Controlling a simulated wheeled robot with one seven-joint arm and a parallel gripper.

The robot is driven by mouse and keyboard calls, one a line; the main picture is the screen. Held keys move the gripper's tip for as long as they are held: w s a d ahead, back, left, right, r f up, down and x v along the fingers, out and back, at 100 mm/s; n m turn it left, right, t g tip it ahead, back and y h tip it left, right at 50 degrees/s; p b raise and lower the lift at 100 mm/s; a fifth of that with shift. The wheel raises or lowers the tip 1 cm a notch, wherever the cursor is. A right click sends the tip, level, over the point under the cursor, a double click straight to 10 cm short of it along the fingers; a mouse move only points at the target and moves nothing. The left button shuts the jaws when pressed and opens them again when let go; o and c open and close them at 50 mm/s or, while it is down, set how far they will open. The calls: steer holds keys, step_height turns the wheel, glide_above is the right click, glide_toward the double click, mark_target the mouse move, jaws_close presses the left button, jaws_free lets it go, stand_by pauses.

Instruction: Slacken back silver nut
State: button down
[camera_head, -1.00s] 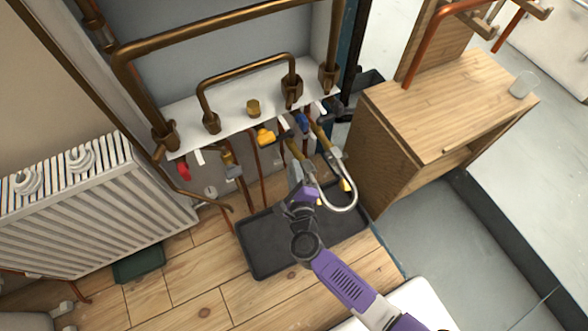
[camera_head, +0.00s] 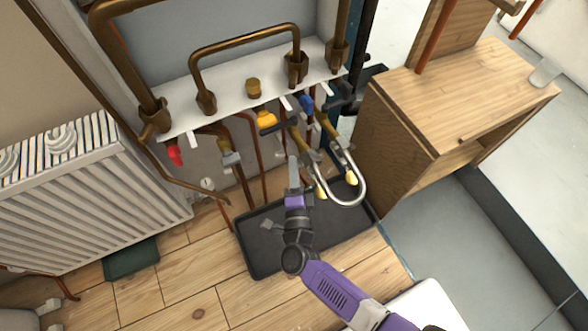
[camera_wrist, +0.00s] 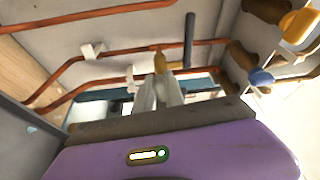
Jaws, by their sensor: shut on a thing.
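My gripper (camera_head: 293,164) is by the left, back brass valve (camera_head: 298,140) of the filling loop, below the white shelf. In the wrist view my pale fingers (camera_wrist: 160,84) are closed together at the end of that brass valve (camera_wrist: 160,62), beside its dark lever (camera_wrist: 189,40). The silver nut is hidden between the fingers, so I cannot see its surface. The silver U-shaped hose (camera_head: 362,190) hangs to the right of my gripper. A second brass valve (camera_head: 330,132) is on its right side.
A black tray (camera_head: 262,262) lies on the floor below. A wooden cabinet (camera_head: 395,150) stands close on the right, a white radiator (camera_head: 85,200) on the left. Copper pipes (camera_wrist: 100,52) run behind the valve. A yellow-handled valve (camera_head: 266,119) and a blue handle (camera_head: 307,104) are near.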

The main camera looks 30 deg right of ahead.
steer(key=shift+d+f+n+t+b, duration=0.15)
steer(key=shift+f+n+t+b, duration=0.25)
steer(key=shift+n+b, duration=0.5)
steer(key=shift+d+f+n+t+b, duration=0.1)
steer(key=shift+f+n+t+b, duration=0.15)
steer(key=shift+f+n+b, duration=0.6)
steer(key=shift+d+n+t+b, duration=0.15)
steer(key=shift+n+t+b, duration=0.35)
steer(key=shift+n, duration=0.75)
steer(key=shift+y, duration=0.3)
steer(key=c, duration=1.4)
jaws_free()
steer(key=shift+c, duration=0.2)
steer(key=p+v, duration=0.1)
steer(key=v, duration=0.6)
steer(key=shift+s, duration=0.4)
steer(key=shift+a+f, duration=0.1)
steer(key=shift+a, duration=0.05)
